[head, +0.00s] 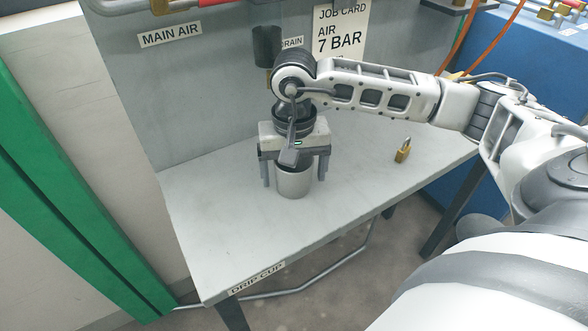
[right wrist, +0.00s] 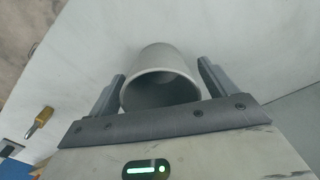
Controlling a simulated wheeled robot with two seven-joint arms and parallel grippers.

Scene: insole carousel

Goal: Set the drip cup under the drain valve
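The drip cup (head: 292,184), a plain grey open-topped cylinder, stands upright on the table. My right gripper (head: 294,178) is above it, pointing down, with one finger on each side of the cup. The right wrist view shows the cup (right wrist: 160,78) between the spread fingers (right wrist: 160,88), with narrow gaps; the gripper is open. A dark cylinder (head: 266,42) hangs on the panel beside the partly hidden DRAIN label (head: 292,42). My right arm covers the area below it, so the drain valve cannot be made out clearly. My left gripper is not in view.
A DRIP CUP label (head: 257,278) is at the table's front edge. The panel (head: 190,90) rises behind. The table's left and front areas are clear.

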